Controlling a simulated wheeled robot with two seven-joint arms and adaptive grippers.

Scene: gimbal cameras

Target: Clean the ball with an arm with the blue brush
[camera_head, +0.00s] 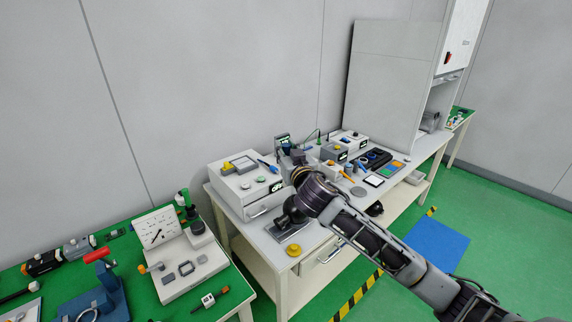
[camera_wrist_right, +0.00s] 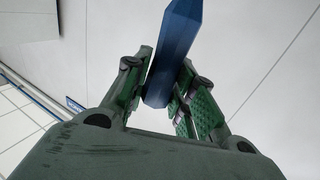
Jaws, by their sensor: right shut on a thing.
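A blue brush (camera_wrist_right: 173,50) is held between the green-padded fingers of my right gripper (camera_wrist_right: 160,92) in the right wrist view. Only a plain blue faceted length of it shows; no bristles can be made out. In the head view my right gripper (camera_head: 287,160) is over the middle workbench, partly hidden by its own wrist, with a blue tip (camera_head: 266,165) just to its left. A dark ball (camera_head: 295,208) sits on a grey base near the bench's front left, just below my right wrist, which partly covers it. My left gripper is not in view.
A white box instrument (camera_head: 244,187) stands left of my wrist. More instruments and small tools crowd the bench behind. A green-topped table (camera_head: 126,262) with devices is at left. A tall grey panel (camera_head: 392,85) stands behind.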

